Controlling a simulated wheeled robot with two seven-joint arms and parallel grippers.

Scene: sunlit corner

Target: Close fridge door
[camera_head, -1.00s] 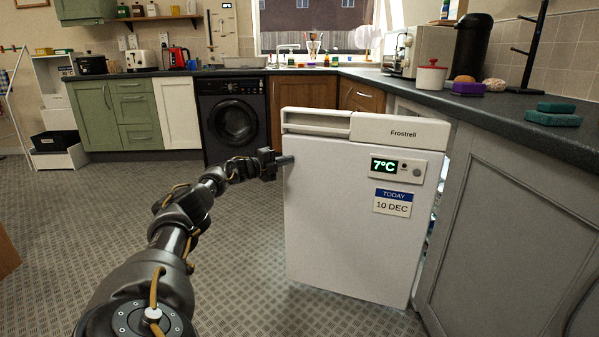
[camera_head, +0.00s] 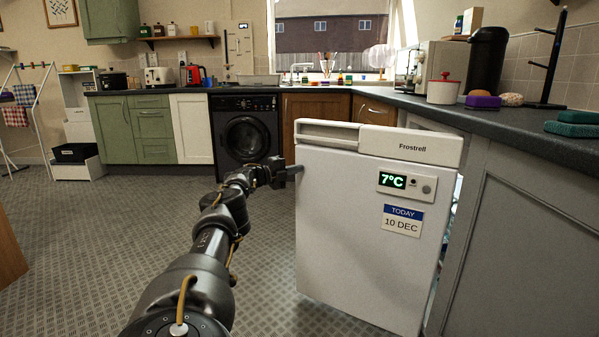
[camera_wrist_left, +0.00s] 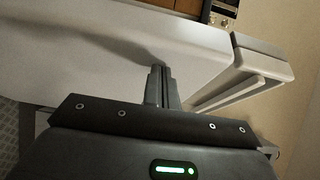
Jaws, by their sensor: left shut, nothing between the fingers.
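The white fridge door (camera_head: 365,240) stands ajar on the right, with "Frostrell" on its top band, a 7°C display and a date label. A gap at its right edge shows some of the fridge inside. My left gripper (camera_head: 296,171) is shut at the door's left edge, just below the handle recess; I cannot tell whether it touches. In the left wrist view its shut fingers (camera_wrist_left: 161,86) point at the pale door surface (camera_wrist_left: 90,50), with the handle recess (camera_wrist_left: 235,90) to their right. My right gripper is not in view.
A grey cabinet (camera_head: 520,250) and dark worktop (camera_head: 500,120) border the fridge on the right. A black washing machine (camera_head: 246,130) stands behind. The patterned floor (camera_head: 110,240) to the left is clear. A clothes airer (camera_head: 40,120) stands far left.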

